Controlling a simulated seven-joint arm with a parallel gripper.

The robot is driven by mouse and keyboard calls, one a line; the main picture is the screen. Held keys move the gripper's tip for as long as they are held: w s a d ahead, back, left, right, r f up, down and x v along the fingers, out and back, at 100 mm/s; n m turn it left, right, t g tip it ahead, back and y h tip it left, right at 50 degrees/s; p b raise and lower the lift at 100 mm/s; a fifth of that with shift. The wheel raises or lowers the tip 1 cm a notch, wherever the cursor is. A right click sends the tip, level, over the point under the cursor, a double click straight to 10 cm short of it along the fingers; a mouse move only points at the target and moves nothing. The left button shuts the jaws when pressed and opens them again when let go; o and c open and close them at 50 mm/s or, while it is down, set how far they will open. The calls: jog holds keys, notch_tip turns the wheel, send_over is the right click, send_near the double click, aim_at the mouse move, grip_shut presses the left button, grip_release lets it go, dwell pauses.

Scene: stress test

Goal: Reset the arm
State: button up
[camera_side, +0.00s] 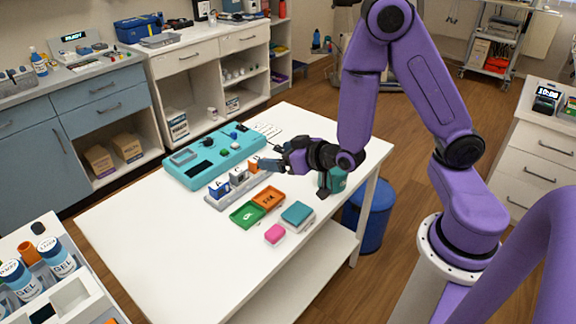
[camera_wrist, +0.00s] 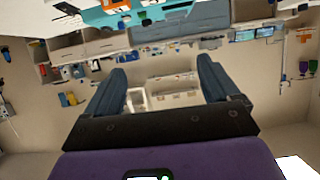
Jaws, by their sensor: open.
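My purple arm reaches in from the right over the white table (camera_side: 150,240) in the side view. My gripper (camera_side: 264,163) is held level above the table, beside the orange block (camera_side: 254,164) at the end of a grey rack (camera_side: 232,192). In the wrist view my gripper (camera_wrist: 165,88) shows two dark blue fingers spread wide, with nothing between them but the distant room. The wrist view is turned upside down, and part of the teal panel (camera_wrist: 105,14) shows at its top edge. Whether the fingers touch the orange block cannot be told.
The teal panel (camera_side: 200,160) lies behind the rack. A green tray (camera_side: 246,215), an orange tray (camera_side: 269,198), a teal box (camera_side: 297,214) and a pink block (camera_side: 275,235) lie in front. A blue bin (camera_side: 370,220) stands beside the table. The table's left part is clear.

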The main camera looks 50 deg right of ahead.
jog(key=s+a+r+n+g+y, duration=0.2)
jog(key=s+a+n+g+y, duration=0.5)
jog(key=s+a, duration=0.5)
jog(key=s+d+r+n+g+h, duration=0.2)
jog(key=s+d+g+h, duration=0.1)
jog(key=s, duration=0.4)
jog(key=s+d+r+n+g+h, duration=0.3)
jog(key=s+d, duration=0.3)
jog(key=s, duration=0.1)
jog(key=shift+s+r+h, duration=0.25)
jog(key=shift+s+h, duration=0.15)
